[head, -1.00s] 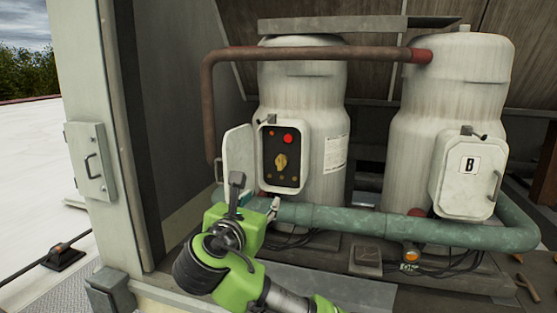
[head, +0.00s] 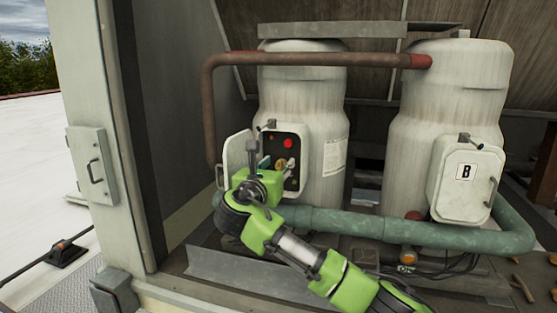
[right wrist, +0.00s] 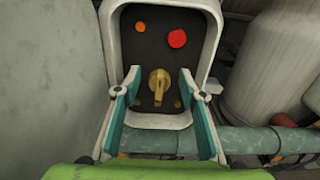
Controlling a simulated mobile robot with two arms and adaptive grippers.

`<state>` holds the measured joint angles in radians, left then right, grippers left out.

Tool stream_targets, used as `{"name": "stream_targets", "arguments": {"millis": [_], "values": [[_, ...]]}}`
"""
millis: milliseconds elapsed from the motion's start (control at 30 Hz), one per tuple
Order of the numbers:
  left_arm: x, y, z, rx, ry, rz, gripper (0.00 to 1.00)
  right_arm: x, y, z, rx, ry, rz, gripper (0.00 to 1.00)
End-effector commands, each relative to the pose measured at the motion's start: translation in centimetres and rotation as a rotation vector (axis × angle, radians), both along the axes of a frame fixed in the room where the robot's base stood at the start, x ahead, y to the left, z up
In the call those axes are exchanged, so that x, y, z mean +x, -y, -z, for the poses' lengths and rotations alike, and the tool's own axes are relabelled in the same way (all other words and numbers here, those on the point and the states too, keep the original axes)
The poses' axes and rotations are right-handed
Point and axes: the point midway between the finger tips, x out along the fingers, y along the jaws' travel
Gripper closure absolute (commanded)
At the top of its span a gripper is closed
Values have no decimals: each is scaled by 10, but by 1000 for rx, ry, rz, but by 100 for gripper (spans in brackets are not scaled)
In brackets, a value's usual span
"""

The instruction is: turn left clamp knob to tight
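A yellow knob (right wrist: 158,86) sits on the black panel (right wrist: 125,60) of the open box on the left tank. Its grip stands roughly vertical in the right wrist view. My right gripper (right wrist: 160,76) is open, with one teal-lined finger on each side of the knob and a gap to it on both sides. In the head view my right gripper (head: 270,163) is in front of the panel and mostly hides the knob. Any tight or loose marking is too small to read. My left gripper is not in view.
A red button (right wrist: 178,38) and an orange light (right wrist: 140,28) are above the knob. The open box door (head: 236,150) stands left of my gripper. A green pipe (head: 340,222) runs below. The right tank has a closed box marked B (head: 450,192).

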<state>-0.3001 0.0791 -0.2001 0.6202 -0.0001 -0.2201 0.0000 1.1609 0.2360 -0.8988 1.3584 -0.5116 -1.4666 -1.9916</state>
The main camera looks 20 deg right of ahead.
Motion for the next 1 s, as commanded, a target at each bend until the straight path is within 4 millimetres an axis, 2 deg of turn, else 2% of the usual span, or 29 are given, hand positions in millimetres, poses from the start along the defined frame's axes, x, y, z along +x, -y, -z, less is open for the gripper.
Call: {"name": "stream_targets", "arguments": {"millis": [133, 400, 433, 567, 1000], "values": [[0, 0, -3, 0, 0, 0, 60, 8, 6, 0, 1, 1, 1, 62], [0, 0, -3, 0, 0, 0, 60, 9, 7, 0, 1, 1, 0, 62], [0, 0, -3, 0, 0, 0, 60, 9, 6, 0, 1, 1, 0, 65], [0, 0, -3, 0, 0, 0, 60, 9, 6, 0, 1, 1, 0, 99], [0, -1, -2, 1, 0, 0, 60, 8, 7, 1, 51, 32, 0, 100]]}}
